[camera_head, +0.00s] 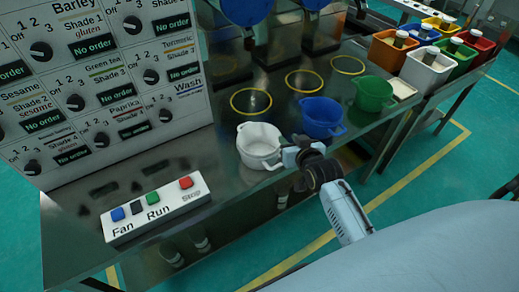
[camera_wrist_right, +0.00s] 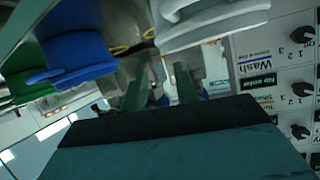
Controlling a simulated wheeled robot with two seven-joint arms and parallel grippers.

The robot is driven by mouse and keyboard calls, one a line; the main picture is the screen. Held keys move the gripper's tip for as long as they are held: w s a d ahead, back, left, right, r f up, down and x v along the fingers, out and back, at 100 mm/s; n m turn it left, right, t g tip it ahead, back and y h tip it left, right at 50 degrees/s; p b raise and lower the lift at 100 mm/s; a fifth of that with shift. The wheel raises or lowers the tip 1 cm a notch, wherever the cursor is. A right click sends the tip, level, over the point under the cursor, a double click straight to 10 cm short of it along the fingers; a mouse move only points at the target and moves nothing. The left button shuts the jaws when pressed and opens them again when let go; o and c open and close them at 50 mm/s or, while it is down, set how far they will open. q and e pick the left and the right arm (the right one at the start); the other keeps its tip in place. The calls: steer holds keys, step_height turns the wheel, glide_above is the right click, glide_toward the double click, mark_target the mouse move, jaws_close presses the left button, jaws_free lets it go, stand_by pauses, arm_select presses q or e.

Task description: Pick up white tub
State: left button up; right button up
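The white tub (camera_head: 260,146) stands upright on the dark metal table, with side handles. My right gripper (camera_head: 290,156) is at the tub's right side, close to its right handle. In the right wrist view the white tub (camera_wrist_right: 200,20) fills the top, right of centre, partly cut off. There the two fingers of my right gripper (camera_wrist_right: 162,82) are apart with a gap between them, and nothing is clearly held. Whether a finger touches the handle I cannot tell. My left gripper is not in view.
A blue tub (camera_head: 322,118) and a green tub (camera_head: 374,93) stand right of the white one. A button box (camera_head: 155,208) lies at the front left, below a large control panel (camera_head: 100,80). Coloured bins (camera_head: 428,70) are at the back right.

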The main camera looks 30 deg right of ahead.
steer(key=shift+a+f+b+x, duration=0.2)
steer(key=shift+b+x, duration=0.1)
steer(key=shift+x, duration=1.2)
steer(key=shift+a+f+b+x, duration=0.15)
steer(key=shift+b+x, duration=0.15)
steer(key=shift+x, duration=1.15)
steer(key=shift+s, duration=0.1)
jaws_close()
